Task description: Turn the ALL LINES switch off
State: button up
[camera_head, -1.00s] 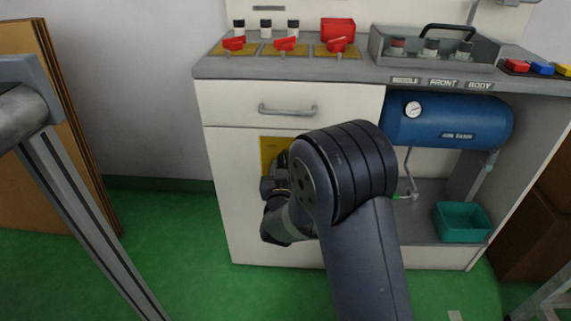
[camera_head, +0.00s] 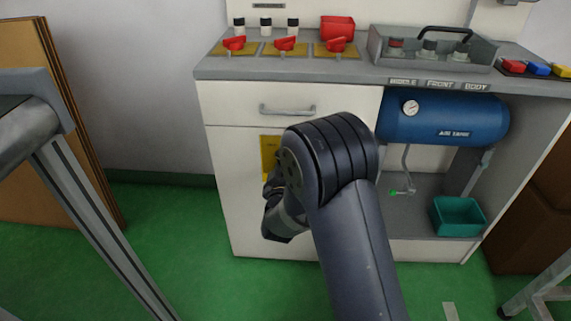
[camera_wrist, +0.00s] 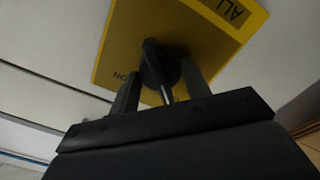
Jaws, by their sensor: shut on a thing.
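The ALL LINES switch is a black rotary knob (camera_wrist: 158,66) on a yellow plate (camera_wrist: 118,48). In the wrist view the plate shows the letters "ALL" at its upper right and "ON" at its lower left. My gripper (camera_wrist: 162,84) has one finger on each side of the knob's handle and is shut on it. A pale line shows on the handle between the fingers. In the head view the yellow plate (camera_head: 267,156) is on the white cabinet door below the drawer. My arm hides most of it, along with the knob and fingertips.
The white cabinet has a drawer handle (camera_head: 288,110) above the plate. Red switches (camera_head: 285,44) stand on the counter. A blue air tank (camera_head: 445,118) and a teal bin (camera_head: 458,216) are in the open bay at right. A metal frame (camera_head: 85,200) stands at left.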

dwell(0.4)
jog(key=o, duration=1)
jog(key=s+p, duration=0.1)
jog(key=s, duration=0.4)
jog(key=s+p, duration=0.1)
jog(key=s, duration=0.5)
jog(key=shift+a, duration=0.2)
jog(key=shift+w, duration=0.1)
jog(key=w+b, duration=0.1)
jog(key=w, duration=0.4)
jog(key=w+b, duration=0.1)
jog(key=w, duration=0.4)
jog(key=shift+w+d, duration=0.2)
jog(key=shift+w, duration=0.2)
